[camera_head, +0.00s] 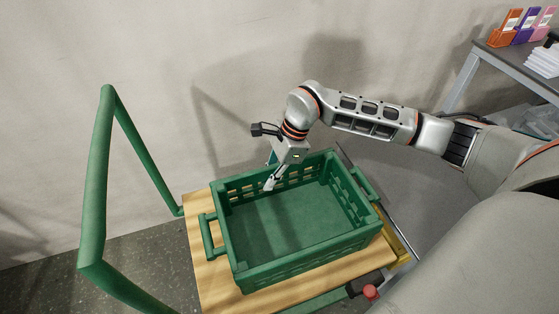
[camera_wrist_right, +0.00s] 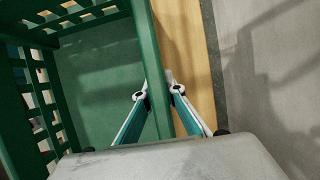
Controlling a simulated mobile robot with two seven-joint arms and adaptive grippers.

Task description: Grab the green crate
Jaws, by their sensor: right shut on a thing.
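The green crate (camera_head: 290,217) is empty and sits upright on a wooden cart top (camera_head: 207,270), with a handle at its left and right ends. My right gripper (camera_head: 269,185) is at the crate's far wall. In the right wrist view the crate wall (camera_wrist_right: 150,75) runs between the two fingers of my right gripper (camera_wrist_right: 158,88), one on each side, and they are shut on the rim. My left gripper is not in view.
A green tubular cart handle (camera_head: 96,180) rises at the left. A pale wall stands close behind the cart. A grey table (camera_head: 500,58) with colored boxes (camera_head: 522,24) and white papers is at the upper right.

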